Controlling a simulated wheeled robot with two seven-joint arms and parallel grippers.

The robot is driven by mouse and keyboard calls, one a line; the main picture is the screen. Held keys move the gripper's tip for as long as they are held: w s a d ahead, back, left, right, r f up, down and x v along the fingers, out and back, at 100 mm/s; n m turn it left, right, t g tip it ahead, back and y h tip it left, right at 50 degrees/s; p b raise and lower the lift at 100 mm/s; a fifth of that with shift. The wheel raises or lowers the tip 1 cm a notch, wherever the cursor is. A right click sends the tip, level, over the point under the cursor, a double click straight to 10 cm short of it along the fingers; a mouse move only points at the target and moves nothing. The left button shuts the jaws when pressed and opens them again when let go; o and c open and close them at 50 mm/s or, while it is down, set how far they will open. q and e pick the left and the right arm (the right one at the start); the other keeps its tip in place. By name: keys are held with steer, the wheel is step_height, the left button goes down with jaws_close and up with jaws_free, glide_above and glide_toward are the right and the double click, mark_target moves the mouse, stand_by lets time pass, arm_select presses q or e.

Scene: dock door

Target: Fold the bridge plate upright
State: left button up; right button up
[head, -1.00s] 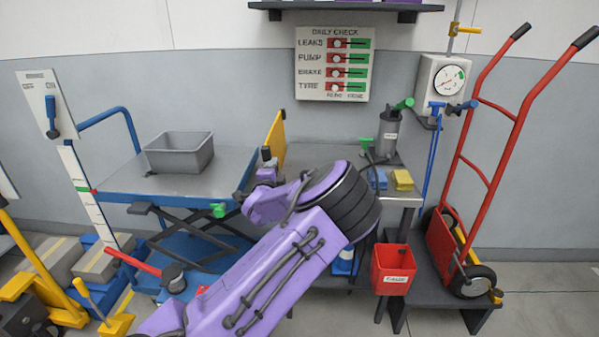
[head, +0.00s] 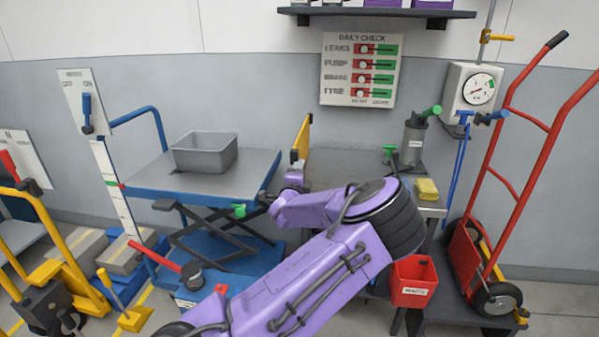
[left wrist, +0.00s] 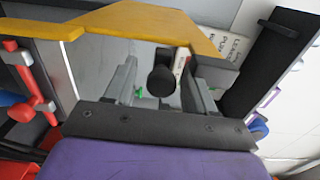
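The bridge plate (head: 302,138) shows in the head view as a narrow yellow panel, seen nearly edge-on and standing steeply between the blue lift table (head: 225,185) and the grey bench. In the left wrist view a yellow edge (left wrist: 130,22) crosses the top. My left gripper (head: 291,172) is at the plate's lower end, mostly hidden by its own arm in the head view. In the left wrist view its two grey fingers (left wrist: 162,88) stand apart, with a dark round knob (left wrist: 160,80) between them and gaps on both sides. My right gripper is out of view.
A grey bin (head: 205,153) stands on the lift table. The bench (head: 345,165) holds a grey canister (head: 413,145) and a yellow block (head: 427,190). A red bucket (head: 412,283) and a red hand truck (head: 515,190) stand at right.

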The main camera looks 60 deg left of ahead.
arm_select(q)
steer(key=b+v, duration=0.1)
steer(key=v, duration=0.9)
steer(key=shift+s+d, duration=0.2)
steer(key=s+d+f+n+g+h, duration=0.1)
steer(key=s+d+f+n, duration=0.2)
steer(key=f, duration=0.4)
steer(key=s+d+f+n+g+h+p, duration=0.1)
steer(key=d+f+n+g+h, duration=0.1)
steer(key=d+f+n, duration=0.3)
steer(key=s+f+n+g+h, duration=0.1)
steer(key=s+f+n, duration=0.15)
steer(key=f, duration=0.55)
steer(key=s+d+f+n+g+h+p, duration=0.1)
steer(key=s+d+f+h, duration=0.1)
steer(key=s+d+f, duration=0.2)
steer(key=s+d+f+n+g+h+p, duration=0.1)
steer(key=s+d+f, duration=0.3)
steer(key=d, duration=0.5)
steer(key=s+d+f+n+g+h+p, duration=0.1)
steer(key=s+d+f+n+g+h, duration=0.1)
steer(key=s+d, duration=0.4)
step_height(320, 180, down, 2)
steer(key=shift+d+f+n+g+h, duration=0.2)
steer(key=shift+d+n+g+h, duration=0.2)
steer(key=shift+d+n+g, duration=0.2)
steer(key=shift+c, duration=0.3)
